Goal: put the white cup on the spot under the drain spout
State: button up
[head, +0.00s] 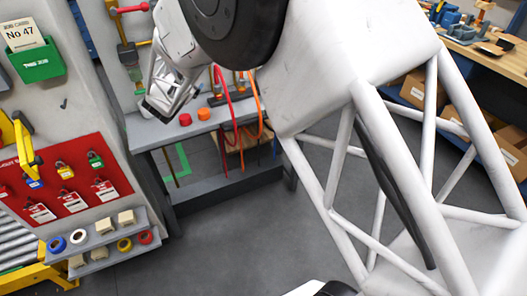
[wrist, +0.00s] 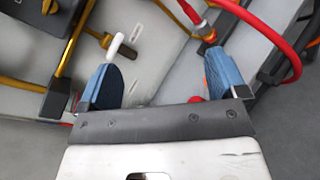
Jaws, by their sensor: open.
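My gripper (wrist: 165,79) is open in the wrist view, its two blue-padded fingers wide apart with nothing held between them. In the head view my gripper (head: 158,108) is partly seen, over the left end of a grey bench. I cannot make out the white cup in either view. A small white rounded bar (wrist: 121,46) shows near the left finger in the wrist view, beside a brass pipe fitting (wrist: 98,37); I cannot tell what it belongs to. I cannot clearly identify the drain spout or the spot under it.
The grey bench (head: 222,125) carries a red knob (head: 185,119) and an orange knob (head: 204,114). Red and orange hoses (head: 257,108) hang at its right. A red lockout board (head: 70,180) and a shelf of tape rolls (head: 105,240) stand left. My large white arm blocks the right.

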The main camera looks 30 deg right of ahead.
jog(key=s+d+r+m+g, duration=0.3)
jog(key=s+m, duration=0.1)
jog(key=s, duration=0.4)
jog(key=s+d+r+m+g, duration=0.3)
jog(key=s+d+r+m, duration=0.1)
jog(key=s, duration=0.4)
jog(key=s+d+r+m+g, duration=0.2)
jog(key=s+d+r+m, duration=0.15)
jog(key=s, duration=0.45)
jog(key=s+a+m+g+y, duration=0.1)
jog(key=s+a+m+y, duration=0.1)
jog(key=s, duration=0.7)
jog(key=s+a+m+y, duration=0.2)
jog(key=s+m+y, duration=0.2)
jog(key=s, duration=0.5)
jog(key=s+a+m+g+y, duration=0.1)
jog(key=s+a+m+y, duration=0.1)
jog(key=s, duration=0.7)
jog(key=m+y, duration=0.1)
jog(key=m, duration=0.1)
jog(key=shift+s+a+f+m+g, duration=0.2)
jog(key=shift+a+m+g, duration=0.1)
jog(key=shift+a+m, duration=0.1)
